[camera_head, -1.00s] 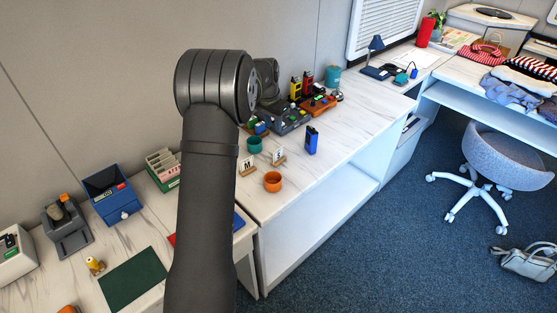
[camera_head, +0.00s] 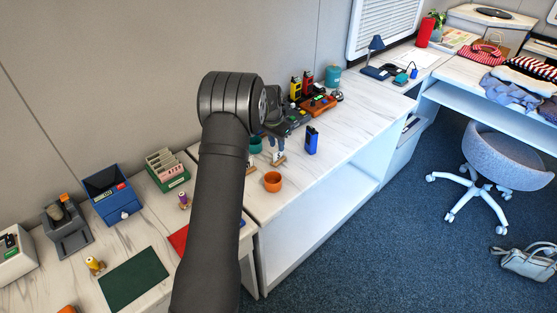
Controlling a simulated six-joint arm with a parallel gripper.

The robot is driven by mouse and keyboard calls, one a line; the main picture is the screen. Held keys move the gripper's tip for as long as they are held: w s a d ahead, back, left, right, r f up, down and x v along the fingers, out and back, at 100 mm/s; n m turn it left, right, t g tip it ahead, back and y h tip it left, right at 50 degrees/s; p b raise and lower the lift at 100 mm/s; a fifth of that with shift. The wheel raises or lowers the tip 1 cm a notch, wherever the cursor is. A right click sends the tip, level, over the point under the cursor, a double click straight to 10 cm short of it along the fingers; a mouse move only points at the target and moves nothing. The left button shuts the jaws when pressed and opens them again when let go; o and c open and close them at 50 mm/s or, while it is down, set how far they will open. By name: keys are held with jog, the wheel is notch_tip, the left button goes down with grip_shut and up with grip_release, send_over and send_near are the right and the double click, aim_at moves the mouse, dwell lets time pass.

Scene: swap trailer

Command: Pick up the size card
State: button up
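A size card on a small wooden stand (camera_head: 279,159) is on the white marbled counter, right of my arm. My gripper (camera_head: 277,147) points down right at this card and covers most of it, so its letter does not show. The fingers are too small to tell whether they are open, shut or touching the card. A second card's wooden stand (camera_head: 250,170) shows at the edge of my arm, which hides the card itself.
An orange cup (camera_head: 272,181) stands just in front of the card. A green cup (camera_head: 256,145) is behind, partly hidden. Dark trays with small items (camera_head: 297,117) lie farther back. The counter's right front is clear.

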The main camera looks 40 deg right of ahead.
aim_at(278, 156)
jog(key=f, duration=0.2)
jog(key=d+f, duration=0.1)
jog(key=f, duration=0.2)
jog(key=shift+w+d, duration=0.15)
jog(key=shift+w, duration=0.05)
grip_shut()
